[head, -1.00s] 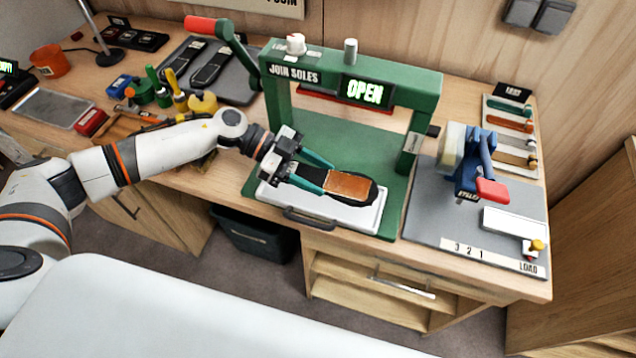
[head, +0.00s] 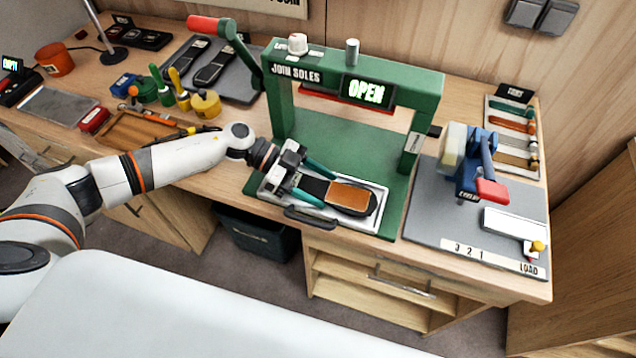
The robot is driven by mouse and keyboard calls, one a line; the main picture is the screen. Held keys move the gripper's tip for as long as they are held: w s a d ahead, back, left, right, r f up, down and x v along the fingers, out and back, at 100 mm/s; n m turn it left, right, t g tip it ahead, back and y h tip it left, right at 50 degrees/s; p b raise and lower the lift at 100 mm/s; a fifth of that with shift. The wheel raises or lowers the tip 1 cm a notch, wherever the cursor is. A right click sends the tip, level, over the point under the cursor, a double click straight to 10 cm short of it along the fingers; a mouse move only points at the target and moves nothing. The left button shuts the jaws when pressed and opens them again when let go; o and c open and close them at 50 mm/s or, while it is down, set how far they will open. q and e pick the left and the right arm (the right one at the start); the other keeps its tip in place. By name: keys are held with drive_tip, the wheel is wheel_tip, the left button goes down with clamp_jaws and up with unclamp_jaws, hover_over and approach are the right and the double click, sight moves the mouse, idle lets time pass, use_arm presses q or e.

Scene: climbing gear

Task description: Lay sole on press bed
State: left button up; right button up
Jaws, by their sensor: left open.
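The sole (head: 350,197), black with an orange-brown patch, lies on the pale press bed (head: 378,217), a tray with a dark handle at the front of the green press (head: 430,82). The press display reads OPEN. My left gripper (head: 322,187) is open, with its two green fingers on either side of the sole's left end. Whether the fingers touch the sole cannot be told. My right gripper is not in view.
A red-handled lever (head: 203,24) rises at the press's left. A blue clamp-like tool (head: 474,170) stands on a grey mat to the right. Spare soles (head: 212,64) lie on a dark board at the back left. Hand tools and pots crowd the bench left of the press.

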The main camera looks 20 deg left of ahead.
use_arm(q)
drive_tip(key=shift+r, duration=0.2)
drive_tip(key=b+v, duration=0.3)
drive_tip(key=v, duration=0.8)
drive_tip(key=shift+a+f, duration=0.1)
drive_tip(key=shift+a, duration=0.4)
drive_tip(key=shift+r, duration=0.2)
